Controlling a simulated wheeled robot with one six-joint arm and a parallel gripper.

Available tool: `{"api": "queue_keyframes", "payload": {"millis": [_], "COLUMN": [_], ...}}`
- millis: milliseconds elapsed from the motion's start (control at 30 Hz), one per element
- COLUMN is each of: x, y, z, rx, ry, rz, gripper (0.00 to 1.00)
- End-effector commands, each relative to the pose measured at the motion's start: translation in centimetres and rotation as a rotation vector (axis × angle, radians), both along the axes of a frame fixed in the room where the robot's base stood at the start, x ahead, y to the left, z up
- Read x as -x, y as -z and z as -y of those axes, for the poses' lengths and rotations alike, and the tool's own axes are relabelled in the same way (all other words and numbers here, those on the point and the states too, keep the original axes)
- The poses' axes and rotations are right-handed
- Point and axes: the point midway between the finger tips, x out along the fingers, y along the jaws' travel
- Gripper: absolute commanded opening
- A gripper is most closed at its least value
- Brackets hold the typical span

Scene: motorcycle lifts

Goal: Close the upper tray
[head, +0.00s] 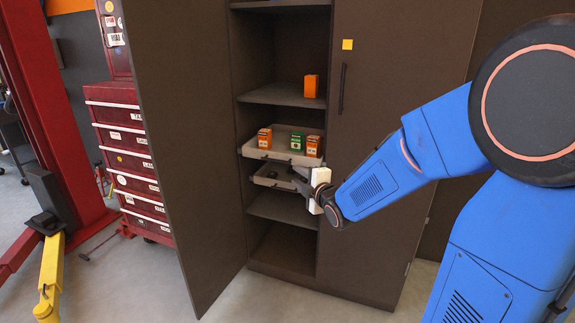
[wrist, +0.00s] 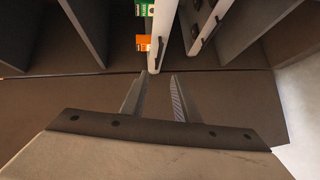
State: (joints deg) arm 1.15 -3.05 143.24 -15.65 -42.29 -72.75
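The upper tray (head: 283,159) is a pale pull-out tray in the cabinet, sticking out past the shelf above. It carries orange-and-white boxes (head: 313,146) and a green-and-white box (head: 296,141). In the wrist view the upper tray's front (wrist: 160,46), with a dark handle, lies just beyond my fingertips. My gripper (head: 299,180) is at the right front, slightly below the upper tray and by the lower tray. Its two fingers (wrist: 159,76) are apart with nothing seen held between them. I cannot tell whether a fingertip touches the tray.
The lower tray (head: 270,183) is also pulled out, with small dark items inside. The open left cabinet door (head: 190,150) stands out on the left; the right door (head: 388,100) is shut. An orange box (head: 311,86) stands on a higher shelf. A red tool chest (head: 128,165) stands left.

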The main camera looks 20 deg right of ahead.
Motion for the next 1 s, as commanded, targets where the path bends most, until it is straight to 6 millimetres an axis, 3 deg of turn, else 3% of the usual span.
{"api": "queue_keyframes", "payload": {"millis": [133,267,1000], "x": [0.1,-1.0,-12.4], "y": [0.0,0.2,1.8], "z": [0.0,-0.2,-2.1], "rx": [-0.02,-0.019,-0.016], "ry": [0.0,-0.001,0.0], "rz": [0.013,0.013,0.013], "gripper": [0.28,0.28,0.28]}}
